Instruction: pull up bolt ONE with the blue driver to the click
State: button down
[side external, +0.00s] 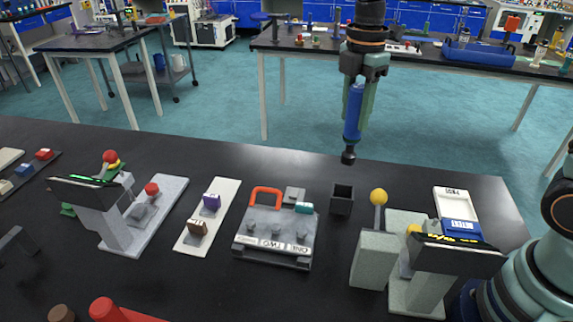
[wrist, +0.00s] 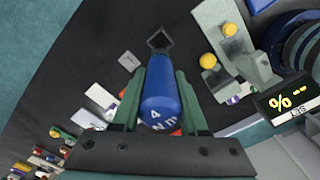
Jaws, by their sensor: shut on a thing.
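My gripper (side external: 357,100) is shut on the blue driver (side external: 353,112) and holds it upright in the air, its dark tip pointing down. In the wrist view the driver (wrist: 160,100) sits between my fingers and reads "4 N m". The driver is above and behind a grey block (side external: 275,237) with an orange handle (side external: 266,192). Three bolts stand in a row on the block's front, above labels that read in part "TWO" and "ONE". Bolt ONE (side external: 302,234) appears to be the rightmost. The driver tip is well apart from the block and its bolts.
A dark square open holder (side external: 342,199) stands right of the block. Further right is a grey device with a yellow ball lever (side external: 378,197) and a display (side external: 458,254). A white strip (side external: 208,216) and another device with red knobs (side external: 110,157) are at left.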

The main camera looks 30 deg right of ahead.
aim_at(359, 86)
notch_tip(359, 86, up, 6)
jog(key=shift+f, duration=0.1)
jog(key=shift+a, duration=0.2)
jog(key=s+a+f+n, duration=0.2)
jog(key=a+f+n, duration=0.1)
jog(key=a, duration=0.4)
jog(key=s+a+f+n, duration=0.2)
jog(key=a+f+n, duration=0.1)
jog(key=a+f, duration=0.2)
jog(key=shift+s+a, duration=0.25)
jog(key=shift+a, duration=0.95)
jog(key=shift+f, duration=2.75)
jog(key=shift+f, duration=1.1)
jog(key=shift+r, duration=2.55)
